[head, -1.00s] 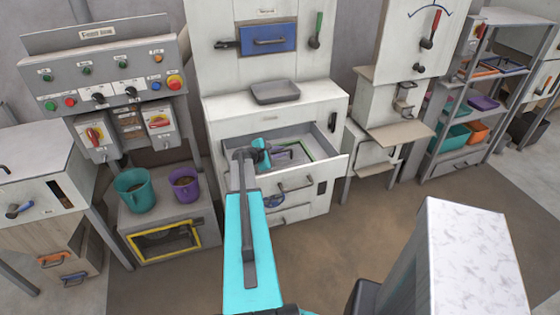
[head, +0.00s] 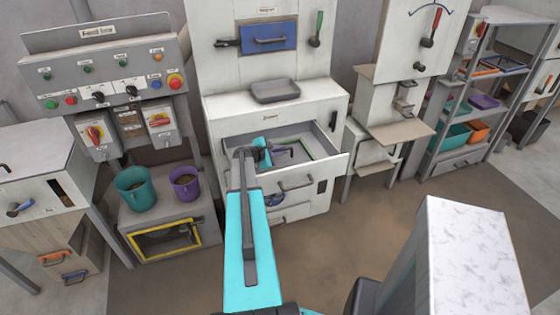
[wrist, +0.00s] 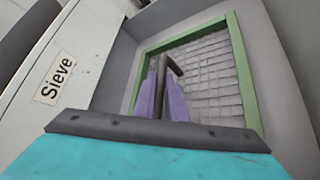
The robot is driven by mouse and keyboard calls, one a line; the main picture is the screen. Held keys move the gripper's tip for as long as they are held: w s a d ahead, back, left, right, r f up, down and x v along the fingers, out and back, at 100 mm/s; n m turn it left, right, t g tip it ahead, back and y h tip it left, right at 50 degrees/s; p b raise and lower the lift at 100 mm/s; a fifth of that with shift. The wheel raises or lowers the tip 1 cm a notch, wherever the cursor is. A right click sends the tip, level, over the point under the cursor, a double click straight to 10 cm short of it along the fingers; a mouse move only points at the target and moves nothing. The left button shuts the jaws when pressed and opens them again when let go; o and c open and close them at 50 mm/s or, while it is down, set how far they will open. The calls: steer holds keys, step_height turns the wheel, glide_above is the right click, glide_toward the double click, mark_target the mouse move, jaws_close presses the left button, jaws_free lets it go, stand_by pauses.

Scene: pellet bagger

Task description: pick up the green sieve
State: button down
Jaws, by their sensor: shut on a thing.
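The green sieve (head: 306,149) is a rectangular green frame with a grey wire mesh. It shows in the open drawer (head: 337,157) of the white cabinet, and large in the wrist view (wrist: 244,82). My gripper (head: 281,151) reaches into the drawer at the sieve's left part. Its purple fingers (wrist: 162,97) are shut on a dark bent bar (wrist: 174,66), which looks like the sieve's handle. The cyan and dark grey wrist part hides the near edge of the sieve. I cannot tell whether the sieve touches the drawer floor.
The drawer walls stand close around the sieve. A grey tray (head: 275,91) lies on the cabinet top above. Teal (head: 136,190) and purple (head: 185,184) buckets stand to the left.

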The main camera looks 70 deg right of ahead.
steer(key=shift+r, duration=0.15)
steer(key=shift+r+b, duration=1.4)
steer(key=shift+r, duration=3.45)
